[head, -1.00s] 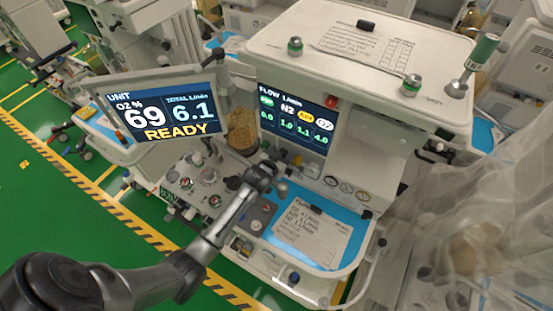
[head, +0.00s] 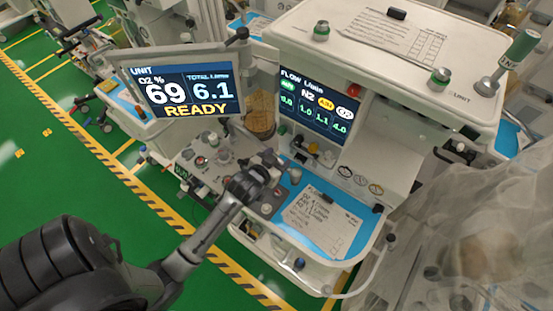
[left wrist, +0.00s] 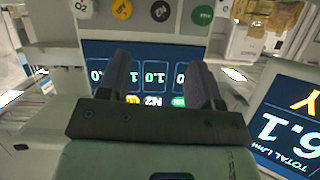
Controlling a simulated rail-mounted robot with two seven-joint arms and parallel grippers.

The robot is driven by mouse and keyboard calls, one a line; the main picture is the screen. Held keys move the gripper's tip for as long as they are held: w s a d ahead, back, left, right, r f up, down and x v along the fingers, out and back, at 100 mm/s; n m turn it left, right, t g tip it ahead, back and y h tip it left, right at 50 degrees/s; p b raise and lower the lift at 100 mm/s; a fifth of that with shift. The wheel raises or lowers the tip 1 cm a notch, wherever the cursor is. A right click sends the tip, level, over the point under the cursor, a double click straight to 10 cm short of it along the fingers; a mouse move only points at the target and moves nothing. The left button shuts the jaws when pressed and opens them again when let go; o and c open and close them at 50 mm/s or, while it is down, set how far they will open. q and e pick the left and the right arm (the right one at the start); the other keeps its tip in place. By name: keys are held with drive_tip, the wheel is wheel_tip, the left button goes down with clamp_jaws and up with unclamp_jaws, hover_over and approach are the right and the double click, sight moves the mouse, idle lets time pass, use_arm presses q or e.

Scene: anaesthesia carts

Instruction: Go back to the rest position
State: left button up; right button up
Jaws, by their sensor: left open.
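My left arm reaches in from the lower left of the head view. Its gripper (head: 268,165) is over the cart's work surface, below the flow screen (head: 309,104), and holds nothing that I can see. In the left wrist view, the two dark fingers stand apart with an empty gap (left wrist: 161,72) between them. The flow screen shows upside down behind the fingers (left wrist: 150,52). My right gripper is in neither view.
The anaesthesia cart (head: 385,45) carries a tilted monitor (head: 185,92) reading READY. A blue tray with a printed sheet (head: 318,222) lies right of the gripper. Translucent plastic sheeting (head: 470,225) hangs at the right. Green floor (head: 60,170) is clear at the left.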

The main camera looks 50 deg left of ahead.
use_arm(q)
drive_tip(key=shift+s, duration=0.1)
idle(0.6)
drive_tip(key=s+d+f+m+g+h, duration=0.2)
drive_tip(key=s+d+g, duration=0.35)
drive_tip(key=s, duration=0.65)
drive_tip(key=s+d+f+m+g+h, duration=0.15)
drive_tip(key=s+d+g, duration=0.35)
drive_tip(key=s, duration=0.7)
wheel_tip(320, 180, up, 12)
drive_tip(key=d+p, duration=0.1)
drive_tip(key=p, duration=1.2)
drive_tip(key=shift+s+d+r+t, duration=0.15)
drive_tip(key=shift+s+r+t, duration=0.05)
drive_tip(key=shift+s+t, duration=0.25)
